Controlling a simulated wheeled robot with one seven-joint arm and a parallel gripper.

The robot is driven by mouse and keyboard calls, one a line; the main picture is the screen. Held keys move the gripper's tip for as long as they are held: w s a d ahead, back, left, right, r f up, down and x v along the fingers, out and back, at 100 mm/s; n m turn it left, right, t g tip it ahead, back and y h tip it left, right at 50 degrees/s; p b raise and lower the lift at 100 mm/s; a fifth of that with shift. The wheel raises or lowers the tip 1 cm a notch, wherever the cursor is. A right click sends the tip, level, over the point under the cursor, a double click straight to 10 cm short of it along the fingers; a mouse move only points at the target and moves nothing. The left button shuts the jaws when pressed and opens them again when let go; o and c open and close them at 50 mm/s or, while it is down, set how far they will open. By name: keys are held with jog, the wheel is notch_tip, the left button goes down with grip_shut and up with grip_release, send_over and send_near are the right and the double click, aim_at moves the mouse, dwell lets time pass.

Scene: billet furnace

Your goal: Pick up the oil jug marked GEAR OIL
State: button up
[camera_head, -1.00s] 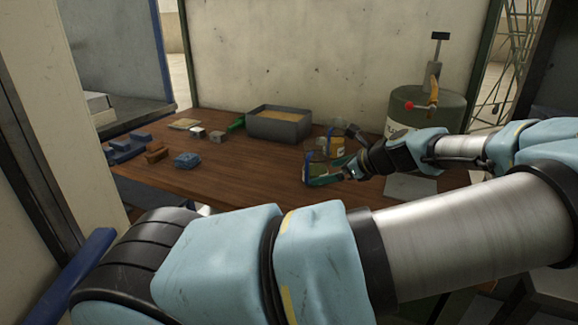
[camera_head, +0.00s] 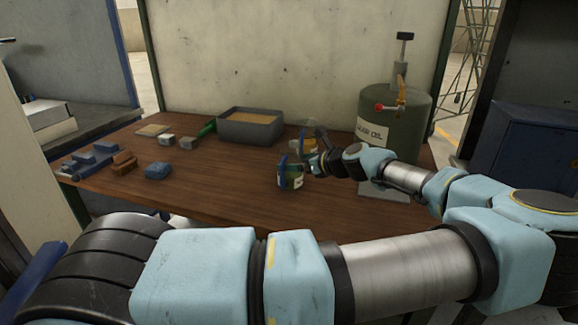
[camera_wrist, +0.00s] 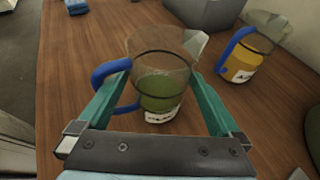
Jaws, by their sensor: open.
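A clear jug with green liquid, a blue handle and a white label (camera_wrist: 160,90) stands upright on the table between my gripper's teal fingers (camera_wrist: 158,84) in the wrist view. The fingers are open, one on each side of it, with the handle near the left finger. Its label is too small to read. The jug also shows in the head view (camera_head: 291,177), with my gripper (camera_head: 308,165) just behind it. A second clear jug with amber liquid and a blue handle (camera_wrist: 242,65) stands to the right in the wrist view; its label is unreadable too.
A green drum labelled GEAR OIL (camera_head: 393,120) with a tap stands at the table's right. A grey bin (camera_head: 250,128) sits at the back. Small blue blocks (camera_head: 158,170) and a brown block (camera_head: 123,160) lie left. The wooden table's front middle (camera_head: 215,190) is clear.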

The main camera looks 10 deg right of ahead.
jog(key=shift+x, duration=1.05)
jog(key=c, duration=1.5)
